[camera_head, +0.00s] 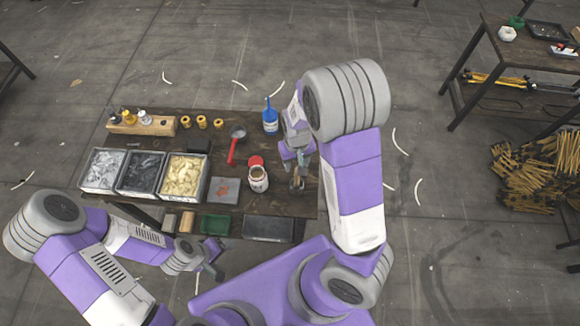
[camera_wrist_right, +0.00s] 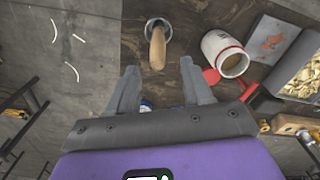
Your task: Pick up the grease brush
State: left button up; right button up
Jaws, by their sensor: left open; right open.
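The grease brush shows in the right wrist view as a wooden handle (camera_wrist_right: 157,48) standing in a small round metal cup (camera_wrist_right: 158,24). In the head view this cup (camera_head: 297,184) is at the table's right end, partly hidden by my right gripper. My right gripper (camera_head: 298,167) is open above it. In the right wrist view the fingers of my right gripper (camera_wrist_right: 158,72) are apart, with the handle ahead and between their lines, not visibly touched. My left gripper (camera_head: 213,263) is open and empty in front of the table's near edge.
A white jar (camera_head: 258,180) with a red lid behind it stands left of the cup. Parts bins (camera_head: 208,172) fill the table's left side. A green tray (camera_head: 214,224) is at the front.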

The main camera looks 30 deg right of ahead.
aim_at(297, 180)
jog(key=f, duration=0.2)
jog(key=f+b, duration=0.1)
jog(key=f, duration=0.1)
jog(key=s+f, duration=0.1)
jog(key=f, duration=0.2)
jog(key=shift+f, duration=0.1)
jog(key=shift+c, duration=0.3)
grip_shut()
